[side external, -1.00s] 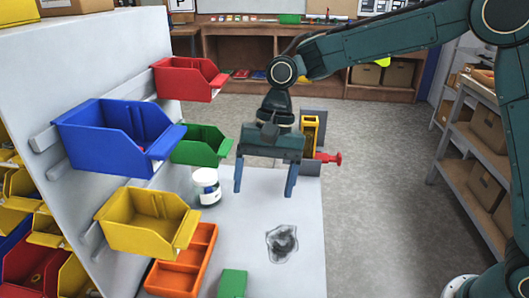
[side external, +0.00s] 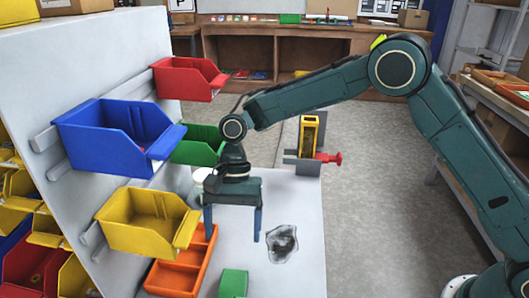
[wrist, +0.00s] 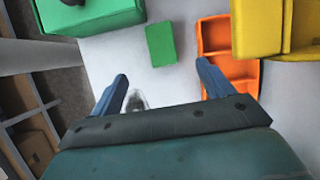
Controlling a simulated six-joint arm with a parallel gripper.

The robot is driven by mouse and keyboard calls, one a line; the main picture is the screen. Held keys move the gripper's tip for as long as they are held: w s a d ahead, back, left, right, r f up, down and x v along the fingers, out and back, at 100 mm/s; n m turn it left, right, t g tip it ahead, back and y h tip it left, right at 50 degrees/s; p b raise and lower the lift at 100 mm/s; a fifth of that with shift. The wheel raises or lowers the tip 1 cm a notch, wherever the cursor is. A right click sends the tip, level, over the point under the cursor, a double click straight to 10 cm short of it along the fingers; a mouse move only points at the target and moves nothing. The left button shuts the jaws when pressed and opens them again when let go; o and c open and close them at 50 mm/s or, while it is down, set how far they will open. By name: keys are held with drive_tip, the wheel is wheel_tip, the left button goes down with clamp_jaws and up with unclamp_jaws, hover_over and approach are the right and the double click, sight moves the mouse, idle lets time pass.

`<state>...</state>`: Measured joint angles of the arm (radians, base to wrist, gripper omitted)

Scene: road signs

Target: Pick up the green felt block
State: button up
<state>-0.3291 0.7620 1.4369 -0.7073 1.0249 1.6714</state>
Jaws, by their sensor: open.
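The green felt block (side external: 233,283) lies on the white table at the bottom edge of the side view, right of the orange tray (side external: 182,262). In the wrist view the block (wrist: 161,43) shows whole, just beyond the fingertips, with bare table around it. My gripper (side external: 232,238) is open and empty, fingers pointing down. In the side view it hangs farther back than the block, apart from it. In the wrist view my gripper (wrist: 162,70) has its two blue fingers spread wide, with the block lying ahead of the gap between them.
A crumpled grey translucent piece (side external: 282,243) lies right of my gripper. A yellow bin (side external: 147,222), blue bin (side external: 115,135), red bin (side external: 187,77) and green bin (side external: 198,145) hang on the left panel.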

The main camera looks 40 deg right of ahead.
hover_over(232, 284)
drive_tip(key=w+d, duration=0.1)
drive_tip(key=d, duration=0.1)
drive_tip(key=f, duration=0.6)
drive_tip(key=shift+w+a+f, duration=0.15)
drive_tip(key=shift+a+f, duration=0.05)
drive_tip(key=shift+f, duration=0.4)
drive_tip(key=shift+f, duration=0.1)
drive_tip(key=shift+x, duration=2.5)
drive_tip(key=shift+w+f, duration=0.15)
drive_tip(key=shift+f, duration=0.15)
drive_tip(key=shift+c, duration=0.2)
drive_tip(key=c, duration=1)
